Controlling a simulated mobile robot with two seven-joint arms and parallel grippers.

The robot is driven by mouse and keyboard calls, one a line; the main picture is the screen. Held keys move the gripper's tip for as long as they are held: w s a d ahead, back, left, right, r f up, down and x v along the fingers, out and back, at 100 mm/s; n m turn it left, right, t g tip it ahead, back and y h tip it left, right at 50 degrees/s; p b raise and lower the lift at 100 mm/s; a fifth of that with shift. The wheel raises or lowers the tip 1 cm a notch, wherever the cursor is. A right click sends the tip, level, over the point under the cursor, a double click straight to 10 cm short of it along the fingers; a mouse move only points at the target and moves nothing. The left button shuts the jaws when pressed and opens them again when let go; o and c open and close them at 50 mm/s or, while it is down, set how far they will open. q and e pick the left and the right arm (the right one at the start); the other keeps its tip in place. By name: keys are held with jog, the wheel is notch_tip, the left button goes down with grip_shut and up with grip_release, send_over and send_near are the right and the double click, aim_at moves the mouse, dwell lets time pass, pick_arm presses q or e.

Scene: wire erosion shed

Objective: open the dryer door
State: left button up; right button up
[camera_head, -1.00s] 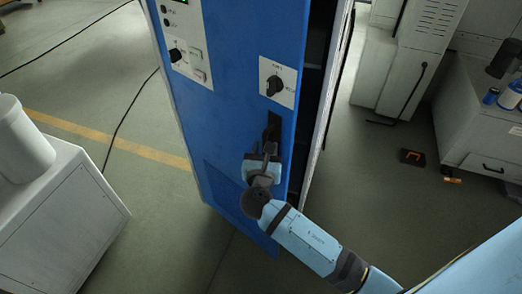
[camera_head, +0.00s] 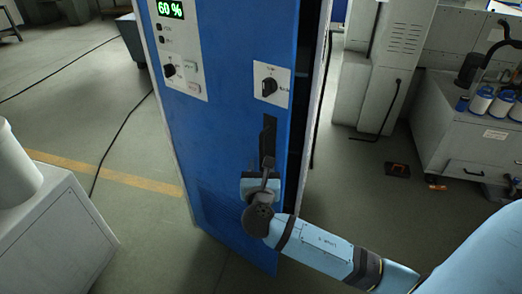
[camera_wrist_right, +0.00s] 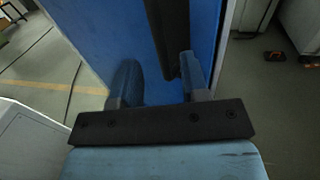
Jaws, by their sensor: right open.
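The dryer is a tall blue cabinet. Its blue front door (camera_head: 225,130) stands slightly ajar, with a dark gap (camera_head: 311,85) along its right edge. A black upright handle (camera_head: 267,138) is on the door near that edge, below a rotary switch. My right gripper (camera_head: 264,172) is at the lower end of the handle, in front of the door. In the right wrist view my right gripper (camera_wrist_right: 158,82) is open, with the black handle (camera_wrist_right: 168,35) running between its fingers, closer to the right finger. Contact cannot be told. My left gripper is not in view.
A control panel (camera_head: 180,55) with a 60 % display is at the door's upper left. A white cabinet (camera_head: 50,235) with a pale container stands at left. Grey machines stand behind at right. Floor around the dryer is mostly clear, with a black cable (camera_head: 112,140) at left.

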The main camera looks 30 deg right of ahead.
aim_at(261, 152)
jog(key=x, duration=0.7)
jog(key=shift+w+d, duration=0.1)
grip_shut()
